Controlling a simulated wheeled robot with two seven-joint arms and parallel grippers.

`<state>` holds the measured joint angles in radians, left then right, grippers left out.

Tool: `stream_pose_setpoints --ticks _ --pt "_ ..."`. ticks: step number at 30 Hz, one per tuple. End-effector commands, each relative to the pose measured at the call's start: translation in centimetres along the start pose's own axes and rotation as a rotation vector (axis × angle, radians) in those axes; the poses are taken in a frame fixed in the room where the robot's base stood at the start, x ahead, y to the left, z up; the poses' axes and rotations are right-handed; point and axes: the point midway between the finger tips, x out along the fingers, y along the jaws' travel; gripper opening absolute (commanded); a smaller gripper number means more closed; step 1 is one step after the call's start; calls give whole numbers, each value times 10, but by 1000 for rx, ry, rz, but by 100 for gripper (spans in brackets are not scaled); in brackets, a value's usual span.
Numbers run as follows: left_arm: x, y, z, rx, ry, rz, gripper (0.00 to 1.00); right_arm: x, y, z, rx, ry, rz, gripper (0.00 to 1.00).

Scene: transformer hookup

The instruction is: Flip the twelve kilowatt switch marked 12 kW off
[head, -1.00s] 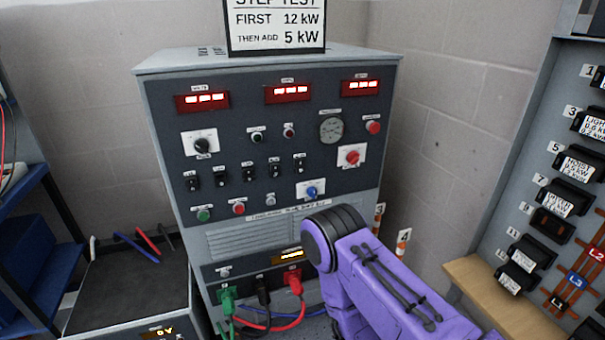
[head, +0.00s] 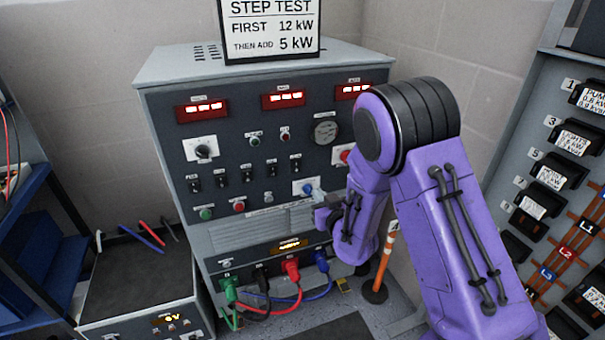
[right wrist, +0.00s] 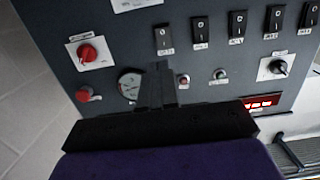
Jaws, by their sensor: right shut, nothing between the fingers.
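A row of several black rocker switches (head: 247,175) runs across the dark front panel of the grey load cabinet (head: 215,255). The row also shows upside down along the top of the right wrist view (right wrist: 237,24). Small labels sit by the switches, but I cannot read which one is marked 12 kW. My right gripper (head: 322,212) is in front of the panel, below and right of the row, near the blue knob (head: 308,188). In the right wrist view its fingers (right wrist: 161,85) are shut and empty, pointing toward the panel. My left gripper is out of view.
A sign (head: 270,28) reading "STEP TEST, FIRST 12 kW, THEN ADD 5 kW" stands on the cabinet. Green, black, red and blue plugs with cables (head: 290,270) are at its base. An orange-white post (head: 384,258) stands right. A breaker board (head: 560,170) is far right.

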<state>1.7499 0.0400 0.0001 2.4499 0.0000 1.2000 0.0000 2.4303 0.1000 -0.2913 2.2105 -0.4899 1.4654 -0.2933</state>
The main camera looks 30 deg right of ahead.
Motion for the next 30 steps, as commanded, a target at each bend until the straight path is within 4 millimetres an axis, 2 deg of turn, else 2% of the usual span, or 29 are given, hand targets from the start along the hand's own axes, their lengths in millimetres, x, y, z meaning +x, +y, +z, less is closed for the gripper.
stream_pose_setpoints --ticks 5,15,19,24,30 --pt "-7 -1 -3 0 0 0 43 22 0 -2 2 1 1 0" --pt "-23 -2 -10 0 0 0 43 96 0 -1 1 -1 1 0" --pt "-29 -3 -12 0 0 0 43 119 0 -2 1 -1 1 0" --pt "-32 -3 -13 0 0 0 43 136 0 0 2 -1 0 0" --pt "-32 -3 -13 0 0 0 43 139 0 1 2 -2 0 0"
